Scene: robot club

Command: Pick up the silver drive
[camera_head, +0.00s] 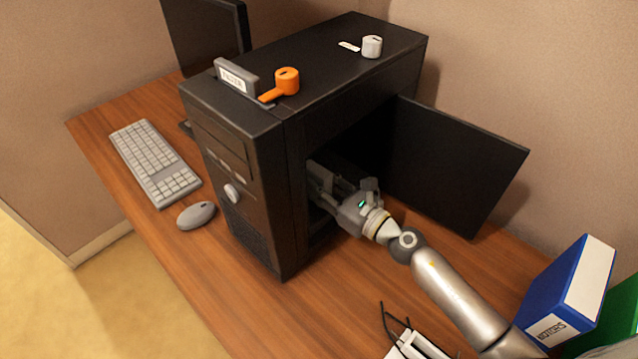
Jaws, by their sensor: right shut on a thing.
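A black computer case (240,128) stands on the wooden desk with its side panel swung open to the right. My right gripper (326,192) reaches in through the open side, low near the front of the case. My left gripper is out of view.
The open side panel (452,165) stands just right of my arm. On the case top are an orange object (287,80), a grey labelled holder (236,77) and a white cylinder (372,46). A keyboard (154,160) and mouse (196,215) lie left. A blue binder (562,297) stands right.

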